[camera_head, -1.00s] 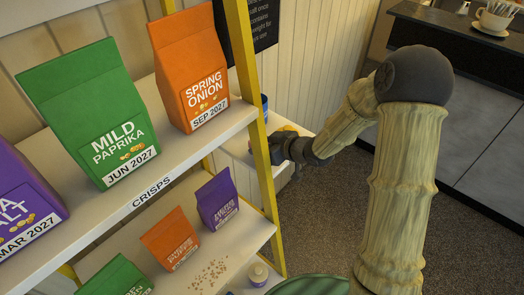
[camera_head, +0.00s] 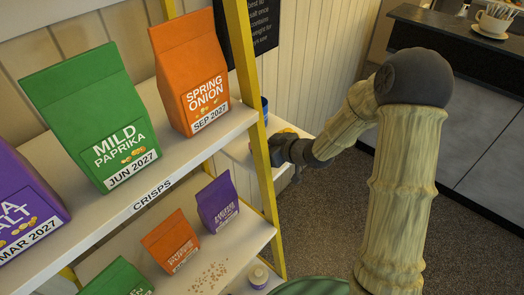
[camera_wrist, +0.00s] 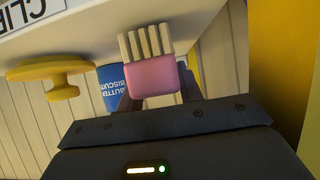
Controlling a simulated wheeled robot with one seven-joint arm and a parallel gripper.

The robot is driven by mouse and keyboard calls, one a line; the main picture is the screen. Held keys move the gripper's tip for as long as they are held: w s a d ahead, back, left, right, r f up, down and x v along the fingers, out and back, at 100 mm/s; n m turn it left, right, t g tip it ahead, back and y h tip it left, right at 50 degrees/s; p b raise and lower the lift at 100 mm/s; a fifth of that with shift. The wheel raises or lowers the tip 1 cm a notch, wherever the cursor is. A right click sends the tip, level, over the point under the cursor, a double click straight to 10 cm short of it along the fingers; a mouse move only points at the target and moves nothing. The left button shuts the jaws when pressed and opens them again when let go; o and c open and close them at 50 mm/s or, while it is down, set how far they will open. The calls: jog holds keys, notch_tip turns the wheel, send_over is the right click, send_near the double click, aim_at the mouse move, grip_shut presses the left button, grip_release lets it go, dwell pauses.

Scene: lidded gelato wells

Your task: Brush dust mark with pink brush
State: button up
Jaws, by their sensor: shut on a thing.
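My gripper (camera_wrist: 158,90) is shut on the pink brush (camera_wrist: 152,78), whose pale bristles point up in the wrist view. In the head view my gripper (camera_head: 286,150) is beyond the yellow shelf post, by a small white side shelf, and the brush is not discernible there. A patch of brown specks (camera_head: 210,277) lies on the lower shelf, in front of the small crisp bags. I cannot tell whether it is the dust mark. My gripper is well apart from it.
A yellow post (camera_head: 255,120) stands between my gripper and the crisps shelf (camera_head: 200,150). A blue can (camera_wrist: 110,82) and a yellow knobbed thing (camera_wrist: 50,72) are near the brush. A small white-lidded pot (camera_head: 258,276) stands by the specks. Open floor (camera_head: 325,220) lies right of the shelves.

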jog(key=shift+r+p, duration=2.05)
jog(key=shift+r, duration=0.3)
jog(key=shift+s+d+r+p, duration=0.1)
jog(key=shift+r+p, duration=0.3)
jog(key=shift+r, duration=0.1)
jog(key=shift+f, duration=0.1)
